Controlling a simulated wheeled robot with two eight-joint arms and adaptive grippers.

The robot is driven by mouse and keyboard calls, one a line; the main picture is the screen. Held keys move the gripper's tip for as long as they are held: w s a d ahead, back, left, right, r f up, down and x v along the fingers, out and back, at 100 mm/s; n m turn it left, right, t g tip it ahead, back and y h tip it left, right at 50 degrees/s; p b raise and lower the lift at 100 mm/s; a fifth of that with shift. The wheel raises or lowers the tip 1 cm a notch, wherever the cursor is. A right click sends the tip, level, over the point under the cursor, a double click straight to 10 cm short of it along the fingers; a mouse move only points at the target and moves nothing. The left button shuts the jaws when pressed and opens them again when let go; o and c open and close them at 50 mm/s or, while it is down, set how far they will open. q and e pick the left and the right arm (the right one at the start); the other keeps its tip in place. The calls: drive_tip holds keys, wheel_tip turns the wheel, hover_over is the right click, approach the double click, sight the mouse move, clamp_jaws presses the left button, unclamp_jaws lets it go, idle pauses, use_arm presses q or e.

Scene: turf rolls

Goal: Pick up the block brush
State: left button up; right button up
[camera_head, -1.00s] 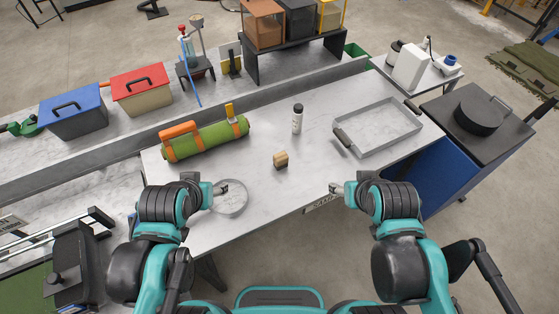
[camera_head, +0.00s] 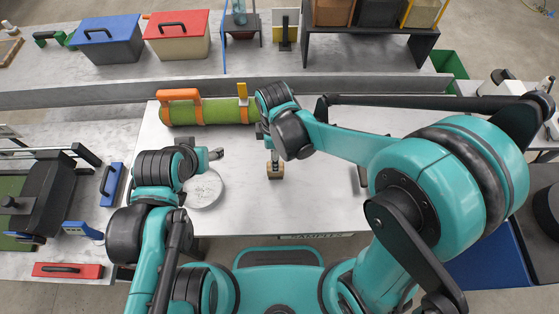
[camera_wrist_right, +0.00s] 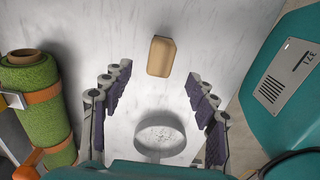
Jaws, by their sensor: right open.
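The block brush is a small tan wooden block (camera_head: 275,171) on the light table, seen just below my right gripper in the head view. In the right wrist view the block (camera_wrist_right: 161,56) lies ahead of and between the two finger rows. My right gripper (camera_wrist_right: 158,85) is open and empty, pointing down over the table. In the head view my right gripper (camera_head: 272,153) is partly hidden by its own wrist. My left gripper (camera_head: 214,155) is over the table's left part, by the round dish; its jaw gap is not clear.
A green turf roll with orange straps (camera_head: 212,111) lies behind, left of my right wrist. A round metal dish (camera_head: 205,190) sits near my left gripper. Blue (camera_head: 108,40) and red (camera_head: 177,36) lidded boxes stand on the back bench. My right arm hides much of the table's right side.

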sight(280, 176)
drive_tip(key=shift+a+f, duration=0.1)
drive_tip(key=shift+f, duration=0.45)
wheel_tip(280, 176, down, 7)
drive_tip(key=shift+r+b, duration=0.15)
drive_tip(key=shift+b, duration=1.1)
drive_tip(key=c, duration=1.3)
